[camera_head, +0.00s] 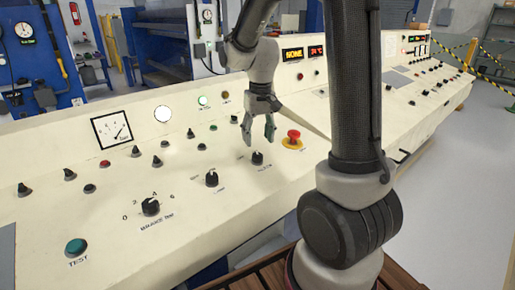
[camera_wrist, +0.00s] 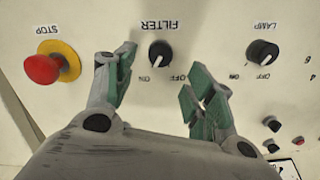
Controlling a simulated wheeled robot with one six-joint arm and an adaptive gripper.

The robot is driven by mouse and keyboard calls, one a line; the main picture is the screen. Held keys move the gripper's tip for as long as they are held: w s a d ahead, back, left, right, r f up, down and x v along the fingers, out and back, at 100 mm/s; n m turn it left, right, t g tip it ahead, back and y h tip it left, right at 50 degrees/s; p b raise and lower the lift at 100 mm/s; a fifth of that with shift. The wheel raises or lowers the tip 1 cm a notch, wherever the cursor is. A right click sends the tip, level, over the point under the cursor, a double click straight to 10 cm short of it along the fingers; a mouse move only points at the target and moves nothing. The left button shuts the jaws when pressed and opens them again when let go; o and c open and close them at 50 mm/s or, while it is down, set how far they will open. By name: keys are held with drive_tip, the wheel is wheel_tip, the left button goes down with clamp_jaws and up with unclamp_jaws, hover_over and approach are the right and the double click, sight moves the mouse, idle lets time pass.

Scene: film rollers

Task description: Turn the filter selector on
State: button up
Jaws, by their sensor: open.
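The filter selector (camera_head: 257,158) is a black knob on the cream console, labelled FILTER; it also shows in the wrist view (camera_wrist: 160,53), where the lettering is upside down. There, ON is at its lower left and OFF at its lower right. Its white mark appears to point down and slightly left, but is small. My gripper (camera_head: 260,142) is open and empty, fingers pointing down near the selector. In the wrist view the green-padded fingertips (camera_wrist: 158,72) are spread to either side of and below the knob, apart from it.
A red STOP button (camera_head: 293,136) on a yellow base is close to the selector, on the right in the head view. The LAMP knob (camera_wrist: 262,53) is on its other side. Several other knobs and buttons cover the console; a grey floor (camera_head: 440,170) lies right.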

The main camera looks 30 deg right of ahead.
sight(259, 154)
wheel_tip(259, 154, up, 6)
drive_tip(key=shift+d+f, duration=0.1)
idle(0.5)
